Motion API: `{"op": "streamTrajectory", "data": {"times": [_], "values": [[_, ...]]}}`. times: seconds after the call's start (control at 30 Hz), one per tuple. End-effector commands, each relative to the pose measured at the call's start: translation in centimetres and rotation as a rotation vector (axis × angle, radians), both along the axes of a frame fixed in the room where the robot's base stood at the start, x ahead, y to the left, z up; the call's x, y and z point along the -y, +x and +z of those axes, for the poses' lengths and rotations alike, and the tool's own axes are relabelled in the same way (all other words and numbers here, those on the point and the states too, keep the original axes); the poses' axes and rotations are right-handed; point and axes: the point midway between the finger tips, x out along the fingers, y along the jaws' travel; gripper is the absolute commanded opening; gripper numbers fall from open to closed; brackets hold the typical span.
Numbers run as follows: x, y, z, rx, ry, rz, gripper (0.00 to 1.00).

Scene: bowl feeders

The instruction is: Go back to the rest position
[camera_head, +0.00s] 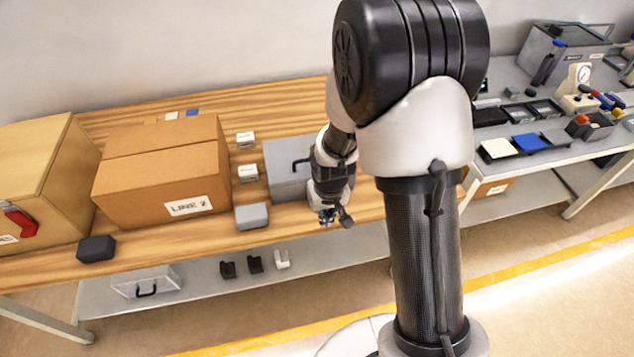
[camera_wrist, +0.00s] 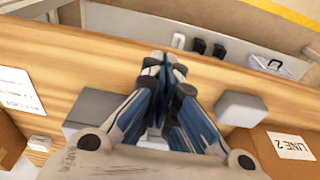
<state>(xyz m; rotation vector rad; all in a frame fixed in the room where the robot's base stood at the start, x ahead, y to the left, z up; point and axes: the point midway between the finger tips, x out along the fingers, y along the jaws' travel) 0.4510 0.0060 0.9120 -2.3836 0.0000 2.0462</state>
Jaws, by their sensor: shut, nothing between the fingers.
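My gripper (camera_head: 327,220) hangs at the front edge of the wooden table (camera_head: 290,212), just in front of a grey box with a dark handle (camera_head: 283,162). In the wrist view my gripper (camera_wrist: 165,62) has its fingertips together with nothing between them, over the wooden table (camera_wrist: 70,52). My arm partly hides the right side of the grey box.
The LINE 2 carton (camera_head: 160,175) and another carton (camera_head: 35,180) stand to the left. A grey block (camera_head: 252,216) and a dark block (camera_head: 96,249) lie near the table's front edge. A lower shelf (camera_head: 210,292) holds small items. A second bench (camera_head: 560,150) stands right.

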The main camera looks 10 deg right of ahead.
Motion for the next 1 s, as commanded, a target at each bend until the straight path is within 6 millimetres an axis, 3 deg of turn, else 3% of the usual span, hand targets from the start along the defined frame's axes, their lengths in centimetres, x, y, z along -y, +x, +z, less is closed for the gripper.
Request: {"op": "streamTrajectory", "data": {"times": [0.2,0.33,0.47,0.7,0.9,1.0], "values": [[0.0,0.0,0.2,0.002,0.0,0.0,0.0],[0.1,-0.1,2.6,0.019,0.0,0.0,0.0],[0.2,-1.0,7.9,0.056,0.0,-0.001,0.0],[0.4,-5.9,17.8,0.124,-0.001,-0.002,0.0],[0.6,-11.7,23.6,0.181,-0.002,-0.003,0.0],[0.7,-14.7,25.6,0.208,-0.002,-0.003,0.0]]}}
